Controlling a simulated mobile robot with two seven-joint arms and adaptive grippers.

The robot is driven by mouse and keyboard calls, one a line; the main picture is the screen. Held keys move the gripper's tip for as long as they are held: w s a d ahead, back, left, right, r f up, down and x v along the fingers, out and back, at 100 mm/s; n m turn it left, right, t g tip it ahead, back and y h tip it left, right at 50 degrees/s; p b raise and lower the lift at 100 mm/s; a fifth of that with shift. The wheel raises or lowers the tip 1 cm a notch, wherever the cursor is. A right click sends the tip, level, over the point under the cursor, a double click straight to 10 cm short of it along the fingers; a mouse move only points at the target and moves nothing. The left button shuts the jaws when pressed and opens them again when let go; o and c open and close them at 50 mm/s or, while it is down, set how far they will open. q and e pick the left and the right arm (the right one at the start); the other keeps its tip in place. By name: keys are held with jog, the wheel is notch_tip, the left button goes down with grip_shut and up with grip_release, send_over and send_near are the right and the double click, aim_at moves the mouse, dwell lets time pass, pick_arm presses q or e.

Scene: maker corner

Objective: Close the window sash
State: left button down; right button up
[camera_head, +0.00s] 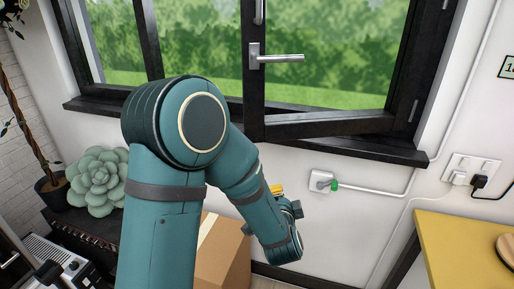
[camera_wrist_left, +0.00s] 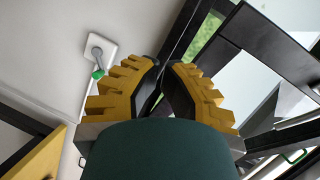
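The window sash (camera_head: 253,88) has a black frame and a silver lever handle (camera_head: 275,58). It stands open, swung inward, with its lower rail (camera_head: 325,124) angled out over the sill and its hinge side at the right. In the left wrist view, a black frame bar (camera_wrist_left: 255,60) and glass fill the upper right. My left gripper (camera_head: 277,189) is below the sash, near the wall, and mostly hidden by my arm. In the left wrist view its yellow fingers (camera_wrist_left: 161,68) come together at the tips with nothing visible between them. It is apart from the sash. My right gripper is not in view.
The black sill (camera_head: 375,148) juts below the window. A cardboard box (camera_head: 222,255), a succulent (camera_head: 100,181) and a yellow table (camera_head: 455,250) stand lower down.

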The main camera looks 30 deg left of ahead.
pick_arm(q)
notch_tip(320, 180, up, 8)
jog(key=a+m+y, duration=0.1)
jog(key=a+y, duration=0.2)
send_near(257, 139)
jog(key=shift+y, duration=0.4)
jog(key=x, duration=0.4)
jog(key=b+x, duration=0.1)
jog(key=x, duration=0.1)
jog(key=shift+w+f, duration=0.3)
jog(key=shift+w, duration=0.1)
jog(key=shift+x, duration=0.8)
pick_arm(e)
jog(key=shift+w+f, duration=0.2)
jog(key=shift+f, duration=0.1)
pick_arm(q)
jog(key=shift+r, duration=0.1)
